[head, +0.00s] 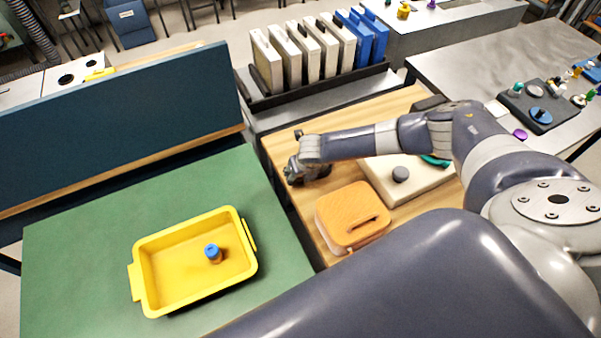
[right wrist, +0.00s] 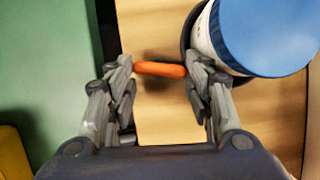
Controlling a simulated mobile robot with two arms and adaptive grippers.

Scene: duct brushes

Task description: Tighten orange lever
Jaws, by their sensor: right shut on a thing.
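The orange lever (right wrist: 160,69) is a short rounded bar lying across the space between my right gripper's fingertips in the right wrist view. My right gripper (right wrist: 158,72) is shut on it, with one finger at each end. In the head view my right gripper (head: 296,173) points down at the left edge of the wooden worktop (head: 410,100), and the lever is hidden there. A white round body with a blue top (right wrist: 270,35) stands close beside the right finger in the right wrist view. My left gripper is not in view.
An orange-topped box with a slot (head: 352,214) and a cream block with a dark knob (head: 412,188) sit close to my right gripper. A yellow tray (head: 180,262) holding a blue-capped object (head: 213,253) is on the green table (head: 75,265). A rack of binders stands behind.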

